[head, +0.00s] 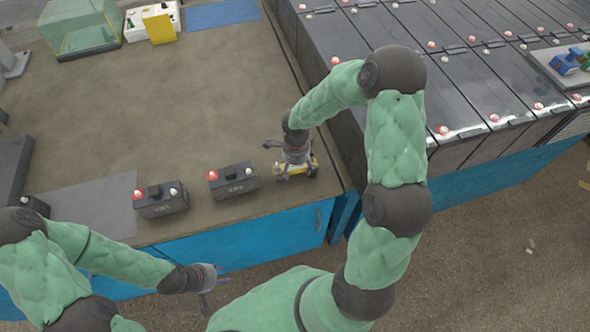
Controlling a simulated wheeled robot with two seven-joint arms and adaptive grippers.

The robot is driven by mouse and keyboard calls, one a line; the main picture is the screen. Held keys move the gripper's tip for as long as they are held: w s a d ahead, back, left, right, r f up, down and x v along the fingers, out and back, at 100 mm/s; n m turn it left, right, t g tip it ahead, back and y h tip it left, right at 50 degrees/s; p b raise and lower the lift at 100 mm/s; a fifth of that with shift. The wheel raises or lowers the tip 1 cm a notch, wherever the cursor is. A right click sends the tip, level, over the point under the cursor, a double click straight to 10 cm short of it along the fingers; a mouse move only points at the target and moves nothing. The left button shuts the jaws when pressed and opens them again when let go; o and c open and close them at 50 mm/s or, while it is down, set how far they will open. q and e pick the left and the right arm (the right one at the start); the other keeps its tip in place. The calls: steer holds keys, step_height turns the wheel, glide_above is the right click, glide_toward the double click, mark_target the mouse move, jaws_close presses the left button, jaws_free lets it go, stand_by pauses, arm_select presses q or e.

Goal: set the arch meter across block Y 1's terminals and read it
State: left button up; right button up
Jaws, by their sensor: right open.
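Two small dark blocks, each with a red and a pale terminal on top, stand near the front edge of the table: a left block (162,203) and a right block (235,186). Their front labels are too small to read, so I cannot tell which is block Y 1. A small yellow and grey device (283,176), possibly the arch meter, sits right of them on the table. My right gripper (292,160) is open directly over it and partly hides it; contact is unclear. My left gripper (209,289) is open and empty in front of the table's blue side.
The brown table (200,110) is clear behind the blocks. A glass case (78,28), a white box (140,25), a yellow card (161,29) and a blue mat (222,13) lie at the back. Long dark battery rows (470,90) stand right, with a tray (545,58) on top.

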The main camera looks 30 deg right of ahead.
steer(key=shift+f, duration=0.45)
steer(key=shift+f+b, duration=0.25)
steer(key=shift+b, duration=0.45)
stand_by(0.4)
steer(key=shift+c, duration=0.3)
steer(key=c, duration=1.2)
steer(key=shift+o, duration=0.2)
steer(key=shift+r, duration=0.1)
